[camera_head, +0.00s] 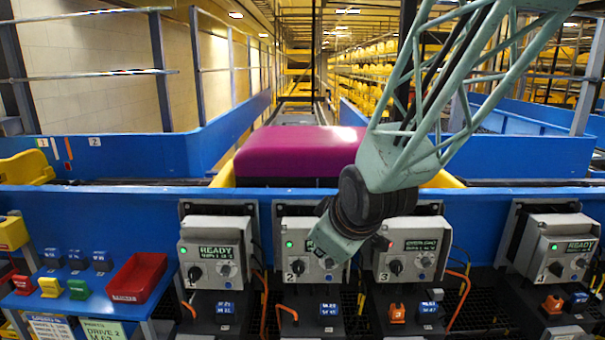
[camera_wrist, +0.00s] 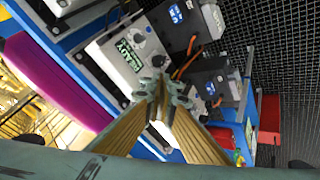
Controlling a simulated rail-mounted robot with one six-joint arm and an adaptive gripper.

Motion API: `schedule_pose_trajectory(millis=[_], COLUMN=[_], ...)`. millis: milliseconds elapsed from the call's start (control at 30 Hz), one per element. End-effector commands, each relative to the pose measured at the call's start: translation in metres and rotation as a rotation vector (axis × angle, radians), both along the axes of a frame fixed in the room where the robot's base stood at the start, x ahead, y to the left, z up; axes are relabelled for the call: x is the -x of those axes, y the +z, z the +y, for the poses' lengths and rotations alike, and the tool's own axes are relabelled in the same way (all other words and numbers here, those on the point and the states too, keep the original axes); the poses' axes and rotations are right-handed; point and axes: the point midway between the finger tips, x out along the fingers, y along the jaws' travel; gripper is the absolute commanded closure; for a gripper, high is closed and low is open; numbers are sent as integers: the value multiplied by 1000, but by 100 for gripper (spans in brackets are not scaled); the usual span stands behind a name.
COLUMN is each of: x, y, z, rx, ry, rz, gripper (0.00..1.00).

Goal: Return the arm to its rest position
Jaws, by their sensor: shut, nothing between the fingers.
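My arm comes down from the upper right in the head view, in front of the conveyor. Its dark wrist hangs over control box 2 (camera_head: 297,245). My gripper (camera_head: 332,247) is in front of that box's right side and partly covers it. In the wrist view my gripper (camera_wrist: 162,88) is shut with nothing between its fingers. Its tips appear in front of a grey box marked READY (camera_wrist: 128,55). Whether the tips touch anything cannot be told.
Control boxes 1 (camera_head: 215,250), 3 (camera_head: 412,250) and 4 (camera_head: 560,250) line the blue rail. A magenta tray load (camera_head: 290,153) stands behind it. A red bin (camera_head: 138,278) and small coloured blocks sit on the left shelf. Orange cables hang between boxes.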

Motion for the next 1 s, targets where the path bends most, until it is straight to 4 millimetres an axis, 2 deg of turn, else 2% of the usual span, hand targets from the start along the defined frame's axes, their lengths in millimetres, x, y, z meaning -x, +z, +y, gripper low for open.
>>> schedule_pose_trajectory(millis=[100, 567, 1000], x=[15, 82, 157], y=[13, 50, 78], z=[-15, -67, -107], rx=[-15, -76, -138], ry=[-46, -224, -396], rz=[22, 120, 207], gripper=[100, 100, 100])
